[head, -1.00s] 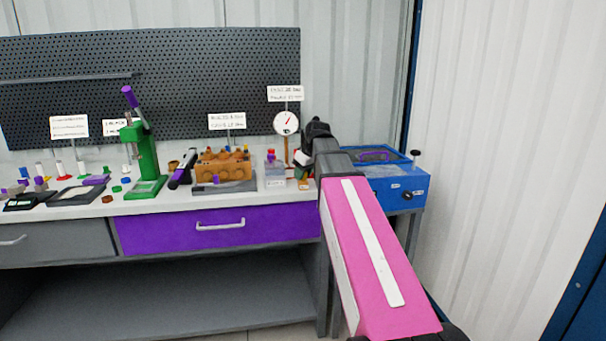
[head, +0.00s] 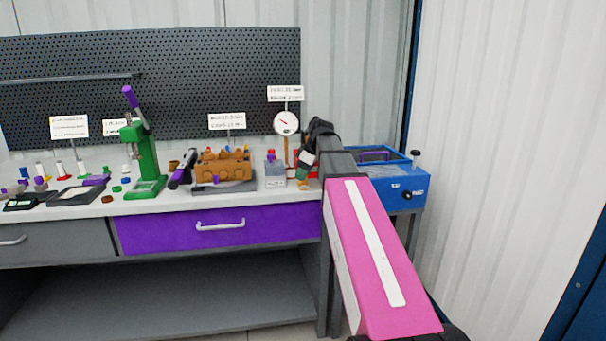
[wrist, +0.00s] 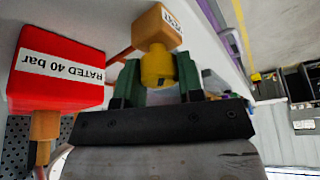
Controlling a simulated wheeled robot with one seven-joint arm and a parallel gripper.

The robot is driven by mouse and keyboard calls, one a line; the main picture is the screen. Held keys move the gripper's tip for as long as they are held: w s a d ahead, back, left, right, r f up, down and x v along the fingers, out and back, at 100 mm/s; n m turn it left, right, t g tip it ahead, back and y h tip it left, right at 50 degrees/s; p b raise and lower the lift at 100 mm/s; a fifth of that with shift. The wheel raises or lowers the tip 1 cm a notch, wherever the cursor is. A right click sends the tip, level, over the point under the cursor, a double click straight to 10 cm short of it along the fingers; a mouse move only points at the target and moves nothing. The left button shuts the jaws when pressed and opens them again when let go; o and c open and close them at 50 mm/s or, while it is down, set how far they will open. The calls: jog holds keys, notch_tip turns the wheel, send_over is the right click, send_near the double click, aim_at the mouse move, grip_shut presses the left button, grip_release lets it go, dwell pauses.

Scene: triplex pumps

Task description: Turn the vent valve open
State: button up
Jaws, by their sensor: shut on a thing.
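In the wrist view, a yellow knob (wrist: 157,65), which looks like the vent valve's handle, sits against an orange block (wrist: 152,26). The block carries a small white label that I cannot read clearly. My gripper (wrist: 158,84) has its green fingers shut on the yellow knob, one on each side. In the head view, my gripper (head: 304,168) is at the right end of the bench, just right of the gauge post, and my own wrist hides most of the valve there.
A red block (wrist: 55,75) labelled "RATED 40 bar" stands close beside my gripper. A round gauge (head: 286,122) stands on a post by the valve. A blue box (head: 400,187) is to the right, and an orange pump block (head: 224,170) to the left.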

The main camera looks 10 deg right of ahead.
jog(key=o, duration=0.9)
jog(key=shift+v, duration=3.8)
